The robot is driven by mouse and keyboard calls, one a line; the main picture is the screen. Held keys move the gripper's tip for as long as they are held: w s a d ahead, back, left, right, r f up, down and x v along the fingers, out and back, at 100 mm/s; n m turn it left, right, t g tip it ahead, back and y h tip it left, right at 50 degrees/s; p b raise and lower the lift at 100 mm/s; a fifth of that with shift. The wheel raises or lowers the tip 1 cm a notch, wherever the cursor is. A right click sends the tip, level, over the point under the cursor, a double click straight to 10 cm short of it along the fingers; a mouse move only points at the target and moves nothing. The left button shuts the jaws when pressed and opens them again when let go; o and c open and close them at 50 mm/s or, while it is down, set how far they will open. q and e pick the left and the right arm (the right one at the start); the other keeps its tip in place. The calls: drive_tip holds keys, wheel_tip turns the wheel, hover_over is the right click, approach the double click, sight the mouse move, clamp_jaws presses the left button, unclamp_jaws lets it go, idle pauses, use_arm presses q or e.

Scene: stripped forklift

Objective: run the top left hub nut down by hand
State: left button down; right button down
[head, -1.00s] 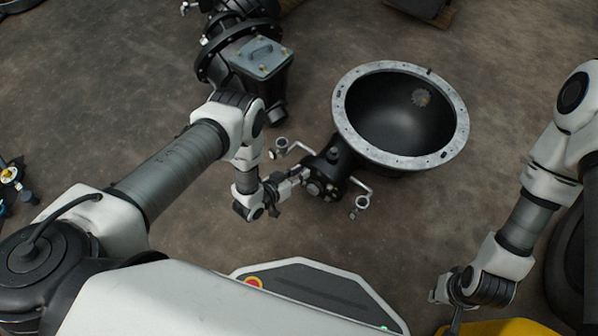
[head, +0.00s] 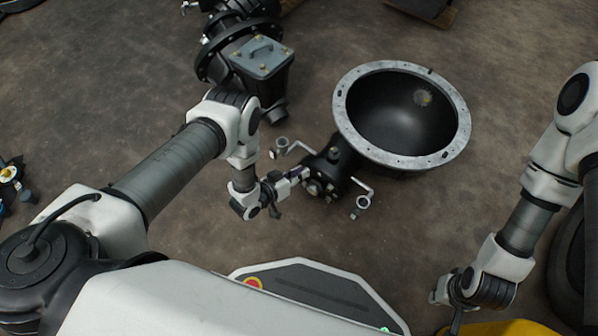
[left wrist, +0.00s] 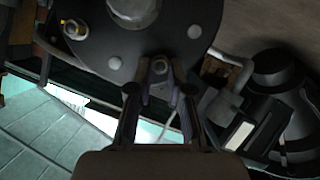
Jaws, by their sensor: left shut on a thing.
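The hub (head: 322,180) is a dark round flange on the near end of the black axle housing. In the left wrist view the hub face (left wrist: 100,40) fills the top, with a large centre fastener (left wrist: 133,10) and several smaller heads around it. My left gripper (head: 300,174) reaches the hub from the left. In the left wrist view its fingers (left wrist: 158,90) are closed around a small grey hub nut (left wrist: 160,67) at the flange's lower edge. The nut's thread is hidden. My right gripper (head: 442,292) is away from the hub, at lower right; its fingers are too unclear to judge.
A large open bowl-shaped housing with a pale flange (head: 350,130) stands behind the hub. Bent rods with ring ends (head: 362,202) stick out on both sides of the hub. A black gearbox with a grey cover (head: 262,58) lies beyond my left arm. Bare floor lies between.

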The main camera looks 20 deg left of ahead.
use_arm(q)
drive_tip(key=shift+m+y, duration=0.3)
drive_tip(key=shift+m, duration=0.3)
drive_tip(key=c, duration=1)
unclamp_jaws()
drive_tip(key=v, duration=1.2)
drive_tip(key=shift+s+f, duration=0.1)
